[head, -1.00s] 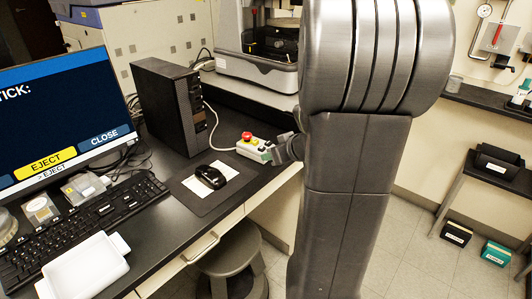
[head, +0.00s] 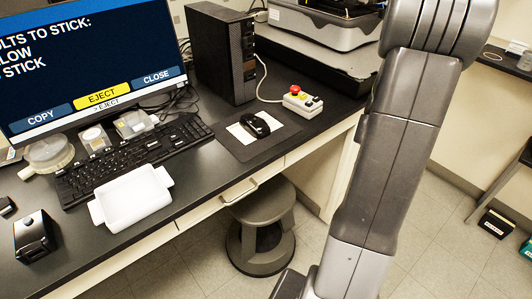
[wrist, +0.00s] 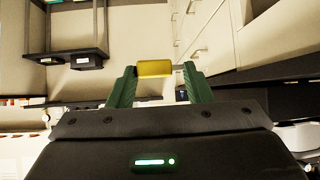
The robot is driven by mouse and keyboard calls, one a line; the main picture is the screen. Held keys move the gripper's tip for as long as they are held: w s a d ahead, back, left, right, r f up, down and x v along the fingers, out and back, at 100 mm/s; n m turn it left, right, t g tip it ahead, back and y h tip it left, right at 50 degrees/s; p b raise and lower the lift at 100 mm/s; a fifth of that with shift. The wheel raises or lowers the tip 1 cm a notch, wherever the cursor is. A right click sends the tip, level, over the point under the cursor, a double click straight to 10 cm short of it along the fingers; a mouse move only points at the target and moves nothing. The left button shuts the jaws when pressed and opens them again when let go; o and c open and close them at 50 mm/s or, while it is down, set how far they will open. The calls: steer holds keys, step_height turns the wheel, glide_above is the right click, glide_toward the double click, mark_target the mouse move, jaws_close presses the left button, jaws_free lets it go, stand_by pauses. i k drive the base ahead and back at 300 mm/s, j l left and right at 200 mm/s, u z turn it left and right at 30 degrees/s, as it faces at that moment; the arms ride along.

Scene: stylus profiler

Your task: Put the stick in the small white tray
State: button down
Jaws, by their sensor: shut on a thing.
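The small white tray (head: 131,199) lies on the black desk, in front of the keyboard, in the head view. It looks empty. In the wrist view my gripper (wrist: 155,70) has its two green fingers shut on the yellow stick (wrist: 155,68), which spans the gap between their tips. The tray is not in the wrist view. In the head view my arm reaches down at the right, and the gripper and stick are out of frame.
A monitor (head: 90,65), keyboard (head: 135,160), mouse (head: 257,125) and computer tower (head: 222,52) stand on the desk. A control box with a red button (head: 300,98) is at the right. A black box (head: 33,236) sits left of the tray. A grey stool (head: 262,225) stands below the desk front.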

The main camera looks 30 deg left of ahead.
mark_target(141, 201)
steer(key=k+j+z, duration=0.15)
steer(key=k, duration=0.2)
steer(key=k+j+z, duration=0.1)
steer(key=k, duration=0.3)
steer(key=k+j+z, duration=0.15)
steer(key=k+j, duration=0.1)
steer(key=k, duration=0.1)
